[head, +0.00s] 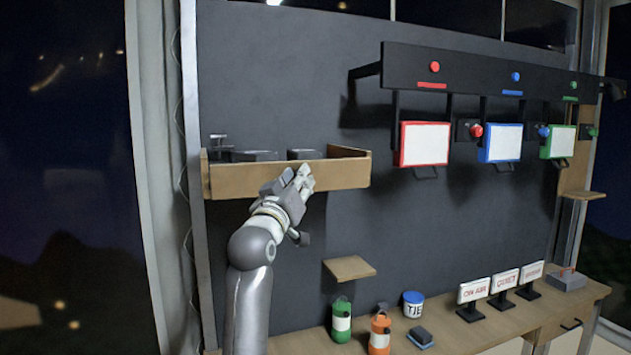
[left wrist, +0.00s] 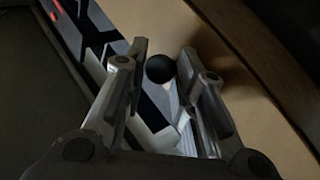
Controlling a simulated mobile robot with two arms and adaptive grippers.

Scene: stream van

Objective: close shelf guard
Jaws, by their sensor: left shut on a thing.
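The shelf guard appears to be the light wooden front board (head: 235,180) of the wall shelf at the left of the dark wall. My left gripper (head: 303,177) is at the front of this board, right of its middle. In the left wrist view, my left gripper (left wrist: 166,72) has its fingers on both sides of a round black knob (left wrist: 160,69) and is shut on it. A wooden surface (left wrist: 250,60) lies close to the right of the fingers. How the knob joins the board is hidden in the head view. My right gripper is not in view.
Dark boxes (head: 254,156) sit behind the board on the shelf. A small wooden ledge (head: 349,268) juts out below. The workbench (head: 500,332) holds a green bottle (head: 341,320), an orange bottle (head: 380,334), a tin (head: 413,304) and small signs (head: 473,291). Framed panels (head: 424,144) hang at the right.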

